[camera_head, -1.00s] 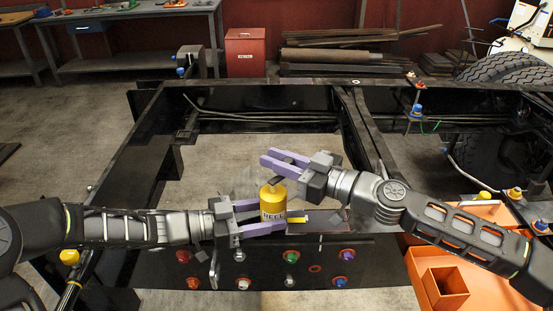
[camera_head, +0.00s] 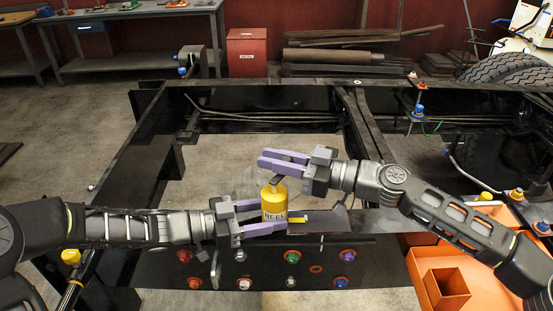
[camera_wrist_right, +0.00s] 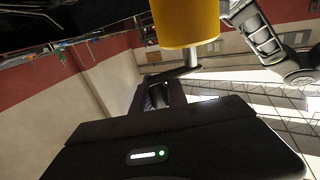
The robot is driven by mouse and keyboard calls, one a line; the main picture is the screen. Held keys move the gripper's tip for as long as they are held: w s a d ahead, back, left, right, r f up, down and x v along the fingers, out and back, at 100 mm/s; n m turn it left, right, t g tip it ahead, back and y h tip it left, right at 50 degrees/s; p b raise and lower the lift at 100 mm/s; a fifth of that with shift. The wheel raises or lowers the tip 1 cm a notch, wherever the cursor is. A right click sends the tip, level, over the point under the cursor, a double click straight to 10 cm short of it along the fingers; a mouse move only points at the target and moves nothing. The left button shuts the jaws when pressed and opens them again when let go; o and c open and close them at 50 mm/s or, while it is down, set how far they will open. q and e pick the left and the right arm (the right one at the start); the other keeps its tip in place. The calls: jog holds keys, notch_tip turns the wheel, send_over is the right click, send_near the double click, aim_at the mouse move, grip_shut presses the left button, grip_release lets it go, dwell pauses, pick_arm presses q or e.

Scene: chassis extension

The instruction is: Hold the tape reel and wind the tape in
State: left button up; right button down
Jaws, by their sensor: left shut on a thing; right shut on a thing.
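The tape reel (camera_head: 274,204) is a yellow cylinder with a REEL label, upright in the lower middle of the head view. My left gripper (camera_head: 268,217) is shut on its body from the left, purple fingers on either side. A dark crank (camera_head: 276,182) sticks up from the reel's top. My right gripper (camera_head: 284,161) is just above the reel, shut on the crank's end. In the right wrist view the reel (camera_wrist_right: 185,22) shows at the top, with the crank arm (camera_wrist_right: 174,75) running to the fingers. A short yellow strip (camera_head: 298,219), likely tape, shows right of the reel.
A black chassis frame (camera_head: 240,88) surrounds the work area, with a panel of coloured fittings (camera_head: 291,257) below the reel. An orange open box (camera_head: 445,287) is at lower right. A red cabinet (camera_head: 246,52) and workbench (camera_head: 140,20) stand behind.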

jog(key=shift+s+a+n+g, duration=0.2)
jog(key=shift+a+n+g, duration=0.3)
jog(key=shift+n+g, duration=1.25)
jog(key=shift+s+a+n+g, duration=0.2)
jog(key=shift+a+n+g, duration=0.55)
jog(key=shift+g, duration=1.7)
jog(key=shift+s+a+n+g, duration=0.2)
jog(key=shift+n+g, duration=1.4)
jog(key=shift+g, duration=0.5)
jog(key=c, duration=1.3)
grip_release()
jog(key=shift+d+m+t, duration=0.1)
jog(key=shift+m+t, duration=0.2)
